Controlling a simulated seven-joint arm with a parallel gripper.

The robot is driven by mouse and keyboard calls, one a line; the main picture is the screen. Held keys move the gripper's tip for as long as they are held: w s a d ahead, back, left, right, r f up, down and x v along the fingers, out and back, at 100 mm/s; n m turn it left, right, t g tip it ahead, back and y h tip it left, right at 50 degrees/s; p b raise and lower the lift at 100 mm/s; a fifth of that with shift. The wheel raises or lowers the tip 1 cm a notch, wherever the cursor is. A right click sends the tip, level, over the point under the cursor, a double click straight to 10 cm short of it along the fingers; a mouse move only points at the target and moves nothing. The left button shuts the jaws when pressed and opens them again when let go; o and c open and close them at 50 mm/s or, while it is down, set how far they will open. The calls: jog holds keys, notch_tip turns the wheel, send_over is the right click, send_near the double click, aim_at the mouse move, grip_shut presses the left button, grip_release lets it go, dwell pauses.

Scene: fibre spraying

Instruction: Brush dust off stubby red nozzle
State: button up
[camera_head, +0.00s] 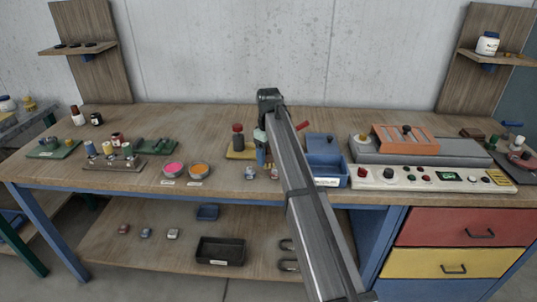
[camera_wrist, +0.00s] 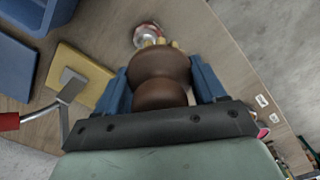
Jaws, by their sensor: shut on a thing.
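My gripper (camera_wrist: 163,86) has blue fingers shut on a brown, rounded brush handle (camera_wrist: 160,68). Pale bristle tufts (camera_wrist: 160,43) show past the handle's far end. Just beyond them is a short silver-and-red piece (camera_wrist: 148,34), seemingly the stubby red nozzle; the bristles overlap it in the wrist view, and I cannot tell whether they touch it. In the head view two small, short metallic pieces stand near the table's front edge, one greyish (camera_head: 250,173) and one reddish (camera_head: 274,173). My gripper (camera_head: 262,153) is low over the table just behind them, partly hidden by my arm.
A blue bin (camera_head: 328,178) stands to the right, near a control panel (camera_head: 430,178). Pink (camera_head: 174,170) and orange (camera_head: 200,171) bowls stand to the left.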

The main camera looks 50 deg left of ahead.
jog(key=shift+f, duration=1)
dwell(0.3)
jog(key=shift+w+d+r, duration=0.1)
jog(key=shift+w+d, duration=1.55)
jog(key=shift+d, duration=0.15)
jog(key=shift+s+a+f, duration=0.2)
jog(key=shift+s+a, duration=0.7)
jog(key=shift+s+a+f, duration=0.15)
jog(key=shift+s+a, duration=0.7)
jog(key=shift+a, duration=0.05)
jog(key=shift+c, duration=0.3)
jog(key=shift+w+r, duration=0.1)
jog(key=shift+r, duration=2.95)
